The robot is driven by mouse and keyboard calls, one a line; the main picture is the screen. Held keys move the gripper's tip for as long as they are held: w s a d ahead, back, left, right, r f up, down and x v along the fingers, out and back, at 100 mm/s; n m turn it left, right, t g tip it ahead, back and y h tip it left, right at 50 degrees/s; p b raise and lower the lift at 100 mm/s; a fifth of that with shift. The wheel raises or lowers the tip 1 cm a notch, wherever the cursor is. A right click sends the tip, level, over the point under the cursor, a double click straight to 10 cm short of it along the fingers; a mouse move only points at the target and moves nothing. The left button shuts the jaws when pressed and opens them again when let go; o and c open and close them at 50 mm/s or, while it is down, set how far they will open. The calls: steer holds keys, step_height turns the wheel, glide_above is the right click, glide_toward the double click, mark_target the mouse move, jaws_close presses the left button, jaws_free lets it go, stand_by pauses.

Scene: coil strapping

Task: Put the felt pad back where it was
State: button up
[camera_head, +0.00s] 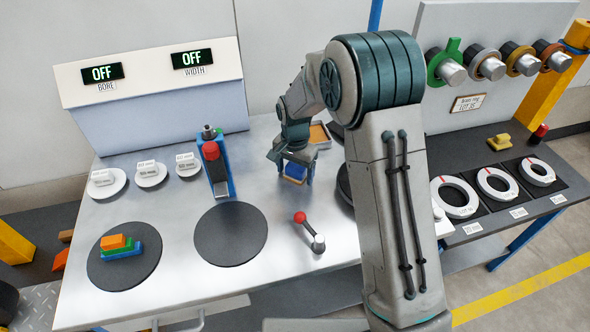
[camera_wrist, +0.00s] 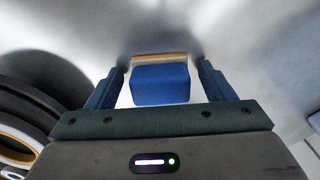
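A blue block with a thin tan layer along its far edge lies between the fingers of my gripper (camera_wrist: 161,68); it may be the felt pad (camera_wrist: 160,86), but I cannot be sure. In the wrist view a narrow gap shows on each side of it, so the fingers stand open around it. In the head view my gripper (camera_head: 291,176) is low over the steel bench, with the blue block (camera_head: 295,171) between its fingers. I cannot tell whether the block touches the bench.
A small tan-lined tray (camera_head: 319,134) sits just behind my gripper. A red-and-blue lever device (camera_head: 214,165) stands to its left. A dark round mat (camera_head: 230,234) is empty; another carries stacked coloured blocks (camera_head: 118,246). A red-knobbed lever (camera_head: 309,232) stands near the front edge.

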mark_target(295, 167)
steer(key=shift+r, duration=0.1)
step_height(295, 167, up, 12)
steer(key=s+d+r+n+t, duration=0.1)
steer(key=s+d+r+n, duration=0.1)
steer(key=s+d+r, duration=0.6)
steer(key=s+d+f+n+t, duration=0.1)
steer(key=s+d, duration=0.3)
steer(key=s, duration=0.4)
steer(key=s+d+f+n, duration=0.1)
steer(key=s+d, duration=0.3)
steer(key=s, duration=0.5)
steer(key=shift+f+n+t, duration=0.3)
steer(key=shift+n+t, duration=0.1)
steer(key=shift+n, duration=0.4)
